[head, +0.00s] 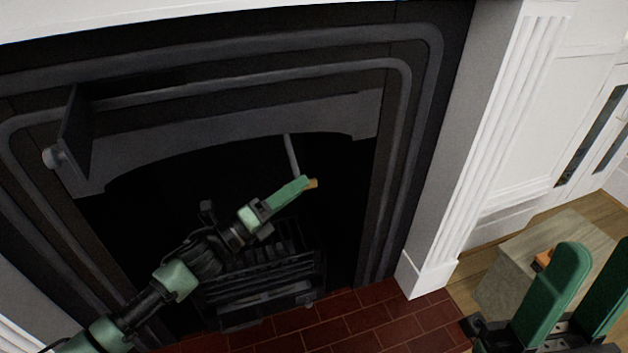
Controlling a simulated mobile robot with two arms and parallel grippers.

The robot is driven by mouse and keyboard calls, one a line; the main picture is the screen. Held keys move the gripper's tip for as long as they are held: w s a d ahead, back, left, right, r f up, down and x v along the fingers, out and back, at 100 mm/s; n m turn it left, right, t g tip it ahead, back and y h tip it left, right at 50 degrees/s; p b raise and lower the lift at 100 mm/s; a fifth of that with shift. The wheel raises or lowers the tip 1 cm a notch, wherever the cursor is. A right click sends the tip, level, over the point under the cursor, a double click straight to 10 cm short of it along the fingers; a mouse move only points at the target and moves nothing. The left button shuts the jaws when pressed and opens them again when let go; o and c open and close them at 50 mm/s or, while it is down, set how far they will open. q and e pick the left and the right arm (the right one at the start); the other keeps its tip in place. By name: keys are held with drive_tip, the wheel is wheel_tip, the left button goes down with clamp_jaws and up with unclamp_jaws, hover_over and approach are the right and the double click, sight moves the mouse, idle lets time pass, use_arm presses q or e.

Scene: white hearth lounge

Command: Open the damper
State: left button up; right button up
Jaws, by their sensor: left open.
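A thin grey rod (291,155) hangs from under the arched hood into the dark fireplace opening. It looks like the damper's handle; the damper plate itself is not visible. My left gripper (304,184) is inside the opening at the rod's lower end. It is open and seen nearly side-on, and the rod's end meets its fingers in the picture. I cannot tell whether the rod is between the fingers or touches them. My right gripper (587,290) is at the bottom right, away from the fireplace, with its two green fingers apart and nothing between them.
A dark hinged panel (78,135) with a round knob (54,157) stands swung out at the upper left of the surround. A black grate (265,275) sits low in the opening. A pale block (505,268) stands right of the brick hearth (365,325), near my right gripper.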

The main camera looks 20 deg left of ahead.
use_arm(q)
drive_tip(key=shift+b+x, duration=0.3)
drive_tip(key=shift+x, duration=1.9)
clamp_jaws()
drive_tip(key=shift+f, duration=0.1)
